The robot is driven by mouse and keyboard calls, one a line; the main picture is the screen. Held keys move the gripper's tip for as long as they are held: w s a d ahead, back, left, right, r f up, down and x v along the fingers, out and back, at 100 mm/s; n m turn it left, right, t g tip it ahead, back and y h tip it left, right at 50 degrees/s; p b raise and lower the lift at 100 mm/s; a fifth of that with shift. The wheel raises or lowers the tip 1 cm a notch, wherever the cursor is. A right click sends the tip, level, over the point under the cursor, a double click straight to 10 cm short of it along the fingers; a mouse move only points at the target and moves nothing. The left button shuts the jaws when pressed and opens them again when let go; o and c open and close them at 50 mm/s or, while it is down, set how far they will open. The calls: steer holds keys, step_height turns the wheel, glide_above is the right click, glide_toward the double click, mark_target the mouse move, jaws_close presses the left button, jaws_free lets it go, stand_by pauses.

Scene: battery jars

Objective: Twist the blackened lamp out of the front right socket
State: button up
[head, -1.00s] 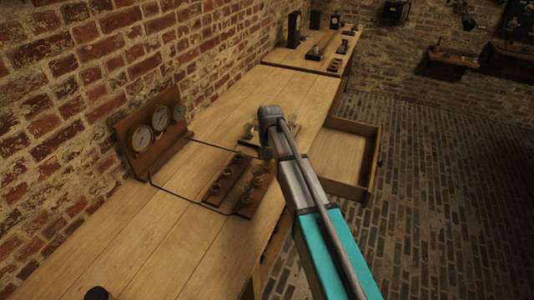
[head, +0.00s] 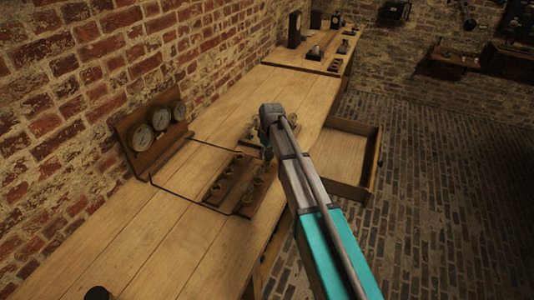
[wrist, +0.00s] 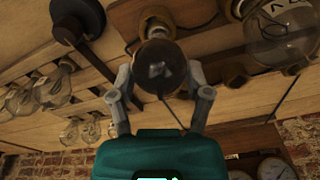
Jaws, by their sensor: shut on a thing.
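The blackened lamp (wrist: 160,66) has a dark, smoky glass bulb and sits between the two grey fingers of my gripper (wrist: 158,78) in the wrist view. The fingers are shut on the bulb from both sides. A brass socket (wrist: 155,21) shows directly behind the lamp. In the head view my arm hides most of the gripper and the lamp, beside the wooden socket boards (head: 229,178).
A clear lamp (wrist: 284,32) stands close by on the right in the wrist view. Several clear lamps (wrist: 52,88) are at left. A gauge panel (head: 150,128) stands by the brick wall. An open drawer (head: 345,186) juts out at right. The front bench is mostly clear.

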steer(key=shift+n, duration=0.5)
steer(key=shift+a+n, duration=0.1)
steer(key=shift+n, duration=2.3)
steer(key=shift+r+p, duration=1.3)
steer(key=shift+r+p, duration=2.4)
steer(key=shift+p, duration=0.05)
